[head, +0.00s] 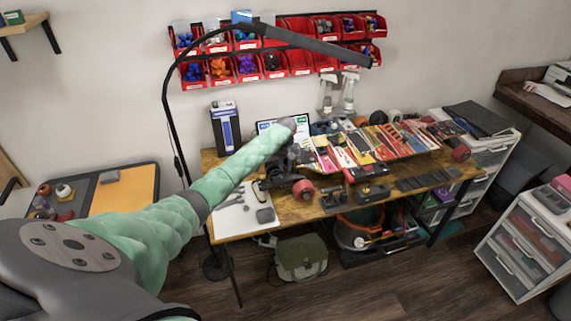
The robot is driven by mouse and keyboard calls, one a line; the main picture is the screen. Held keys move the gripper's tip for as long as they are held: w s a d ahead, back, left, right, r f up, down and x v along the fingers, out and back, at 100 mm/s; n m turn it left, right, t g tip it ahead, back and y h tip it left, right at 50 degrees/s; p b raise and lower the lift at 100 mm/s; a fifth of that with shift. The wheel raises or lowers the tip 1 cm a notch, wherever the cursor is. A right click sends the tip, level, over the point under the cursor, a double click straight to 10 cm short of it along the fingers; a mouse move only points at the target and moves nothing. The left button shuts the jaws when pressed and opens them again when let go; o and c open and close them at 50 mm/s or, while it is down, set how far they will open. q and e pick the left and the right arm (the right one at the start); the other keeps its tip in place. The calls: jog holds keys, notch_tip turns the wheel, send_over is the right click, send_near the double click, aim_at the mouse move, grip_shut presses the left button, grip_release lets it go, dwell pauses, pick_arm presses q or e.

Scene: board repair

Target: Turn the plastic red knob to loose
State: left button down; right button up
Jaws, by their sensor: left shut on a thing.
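My left arm reaches in from the left in a green sleeve, over the workbench (232,229). My left gripper (288,181) is dark and small in the head view, at the left part of the bench. A round red piece (303,189), seemingly the red knob, sits right at its fingertips. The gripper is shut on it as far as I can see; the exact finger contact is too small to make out. How far the knob is turned does not show. My right gripper is not in view.
Colourful decks and tools (375,145) crowd the bench's back. A black lamp arm (315,45) arches above. Red wall bins (275,65) hang behind. A white drawer unit (530,240) stands at the right and a green bag (301,257) below. A white sheet (235,222) lies front left.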

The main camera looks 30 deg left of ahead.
pick_arm(q)
jog(key=shift+w+a+r, duration=0.1)
jog(key=shift+r, duration=0.1)
dwell(0.3)
jog(key=c, duration=1.3)
grip_release()
jog(key=shift+c, duration=0.2)
jog(key=shift+o, duration=0.2)
jog(key=shift+f, duration=0.1)
